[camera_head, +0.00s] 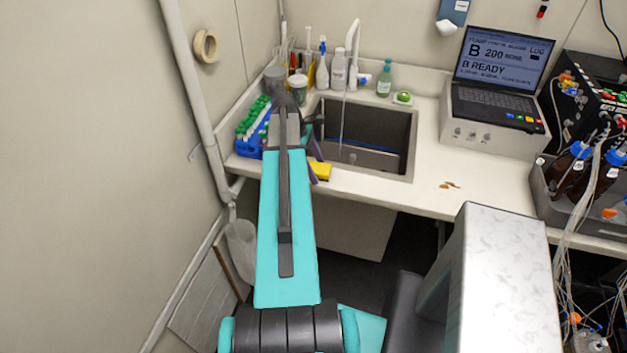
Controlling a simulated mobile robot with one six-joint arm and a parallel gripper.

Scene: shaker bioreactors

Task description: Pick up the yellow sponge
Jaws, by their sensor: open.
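The yellow sponge (322,171) lies on the counter (378,188) at the front left corner of the sink (384,124). My teal arm reaches forward from the bottom of the view and covers part of the counter left of the sponge. My gripper (310,128) is at the far end of the arm, small and partly hidden by the arm. It is open and apart from the sponge, which sits beside the arm on its right.
A blue rack with green-capped tubes (253,126) stands left of the arm. Bottles and a running faucet (352,50) line the back of the sink. A brown spill (449,185) marks the counter on the right. A laptop (498,88) stands at the back right.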

